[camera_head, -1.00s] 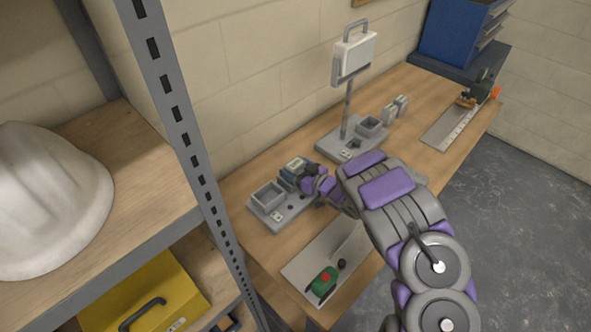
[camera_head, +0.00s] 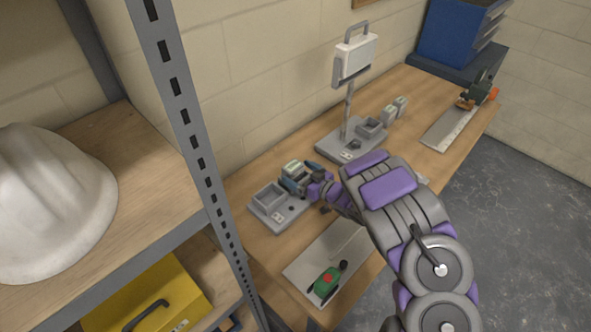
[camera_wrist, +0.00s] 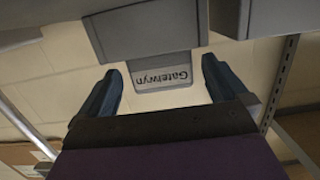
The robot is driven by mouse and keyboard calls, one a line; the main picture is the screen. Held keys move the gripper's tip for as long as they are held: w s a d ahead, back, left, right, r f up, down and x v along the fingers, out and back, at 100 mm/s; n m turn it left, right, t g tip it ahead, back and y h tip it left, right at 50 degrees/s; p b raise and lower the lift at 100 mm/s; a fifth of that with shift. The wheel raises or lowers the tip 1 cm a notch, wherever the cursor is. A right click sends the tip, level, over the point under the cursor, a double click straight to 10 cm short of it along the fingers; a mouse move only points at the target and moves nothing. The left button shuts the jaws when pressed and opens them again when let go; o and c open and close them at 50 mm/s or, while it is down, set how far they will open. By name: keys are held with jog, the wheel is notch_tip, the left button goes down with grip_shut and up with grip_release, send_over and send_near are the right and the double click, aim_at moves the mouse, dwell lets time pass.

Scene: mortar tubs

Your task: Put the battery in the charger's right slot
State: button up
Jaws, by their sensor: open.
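The grey charger (camera_head: 263,212) sits on the bench with an empty left slot. The battery (camera_head: 292,166) stands upright at its right slot; its pale top shows beside my gripper (camera_head: 291,185). In the wrist view, which is upside down, the battery's upper part (camera_wrist: 163,86), lettered "Gatelwyn", sticks out of the grey slot housing (camera_wrist: 150,30). My gripper's blue fingers (camera_wrist: 161,90) are open, one on each side of the battery with a gap to each. How deep the battery sits is hidden.
A grey stand (camera_head: 350,150) with a post and white box stands behind to the right, with small blocks (camera_head: 394,109) beside it. A plate with a green-and-red item (camera_head: 327,282) lies in front. A shelf post (camera_head: 185,130) rises at left.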

jog(key=v, duration=0.9)
jog(key=w+d+r+m+h, duration=0.1)
jog(key=w+d+r+h, duration=0.1)
jog(key=d+r+h, duration=0.3)
jog(key=w+d+r+m+h, duration=0.1)
jog(key=w+d+r+h, duration=0.2)
jog(key=d, duration=0.5)
jog(key=s+d+r+m+g+h, duration=0.2)
jog(key=s+d+r+m+h, duration=0.2)
jog(key=s+d+r+h, duration=0.4)
jog(key=s+a+r+m+g+y, duration=0.1)
jog(key=s+a+g, duration=0.2)
jog(key=s, duration=1)
jog(key=s+a+r+m+g+y, duration=0.1)
jog(key=s+a+g, duration=0.3)
jog(key=s, duration=0.9)
jog(key=s+a+r+m+g+y, duration=0.1)
jog(key=s+a+r+g+y, duration=0.1)
jog(key=s+a, duration=0.6)
jog(key=s+r+g, duration=0.1)
jog(key=s+g, duration=0.1)
jog(key=s, duration=0.4)
jog(key=shift+a+y+p, duration=0.3)
jog(key=shift+p, duration=0.05)
